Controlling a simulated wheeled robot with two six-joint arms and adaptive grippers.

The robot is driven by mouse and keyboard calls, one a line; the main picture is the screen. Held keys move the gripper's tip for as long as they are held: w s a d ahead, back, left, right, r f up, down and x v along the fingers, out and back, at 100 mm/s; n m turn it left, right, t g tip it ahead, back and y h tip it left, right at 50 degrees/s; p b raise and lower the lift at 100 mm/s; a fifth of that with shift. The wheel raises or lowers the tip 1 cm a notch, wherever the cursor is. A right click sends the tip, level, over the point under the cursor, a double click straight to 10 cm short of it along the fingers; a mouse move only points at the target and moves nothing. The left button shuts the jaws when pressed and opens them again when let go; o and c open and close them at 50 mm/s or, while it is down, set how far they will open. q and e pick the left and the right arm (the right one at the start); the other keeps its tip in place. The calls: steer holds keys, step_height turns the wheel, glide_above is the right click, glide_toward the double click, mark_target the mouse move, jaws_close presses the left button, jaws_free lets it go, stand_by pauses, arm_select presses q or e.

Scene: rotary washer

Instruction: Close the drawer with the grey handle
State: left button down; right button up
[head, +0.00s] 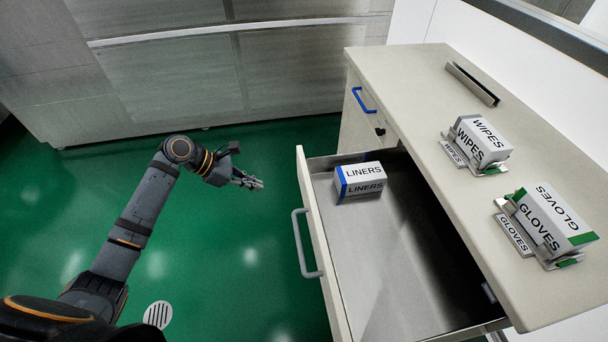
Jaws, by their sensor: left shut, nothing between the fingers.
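The drawer (378,255) with the grey handle (304,243) is pulled far out of the white cabinet. A white box marked LINERS (366,180) with a blue end sits inside it near the far front corner. My left gripper (258,184) is shut and empty over the green floor, left of the drawer front and apart from it and its handle. My right gripper does not show.
A closed drawer with a blue handle (364,101) is in the same cabinet. The cabinet top (420,85) holds a WIPES box (482,142), a GLOVES box (548,222) and a thin dark-slotted bracket (472,84). The green floor (220,265) left of the drawer is clear, with a round drain (158,315).

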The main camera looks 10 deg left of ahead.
arm_select(q)
steer(key=w+d+f, duration=0.3)
steer(key=d+f, duration=0.2)
steer(key=d, duration=0.5)
steer(key=shift+d+f, duration=0.25)
steer(key=shift+d, duration=0.1)
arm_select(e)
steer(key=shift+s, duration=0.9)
arm_select(q)
steer(key=shift+w, duration=0.1)
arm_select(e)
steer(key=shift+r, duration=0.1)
